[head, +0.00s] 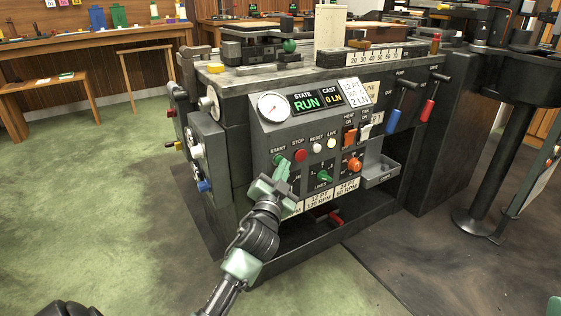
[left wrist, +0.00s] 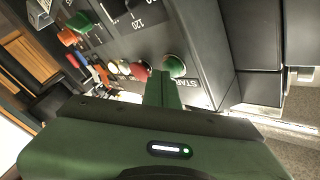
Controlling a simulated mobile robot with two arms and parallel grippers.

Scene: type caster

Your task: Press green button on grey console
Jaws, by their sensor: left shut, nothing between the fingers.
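The grey console (head: 262,140) stands in the middle of the head view, its sloped panel facing me. The green button (head: 278,159), under the label START, is at the panel's left end, left of the red button (head: 301,155). My left gripper (head: 283,172) is shut and empty, its green fingertips right at the green button and partly covering it. In the left wrist view the green button (left wrist: 174,65) shows just beyond the fingertips (left wrist: 165,78). I cannot tell whether they touch. The display (head: 306,100) reads STATE RUN.
A white button (head: 316,148), an orange knob (head: 355,164) and a green knob (head: 324,176) are close by on the panel. A small tray (head: 381,172) juts out at the right. A dark round-based stand (head: 474,220) is farther right. The green floor at left is clear.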

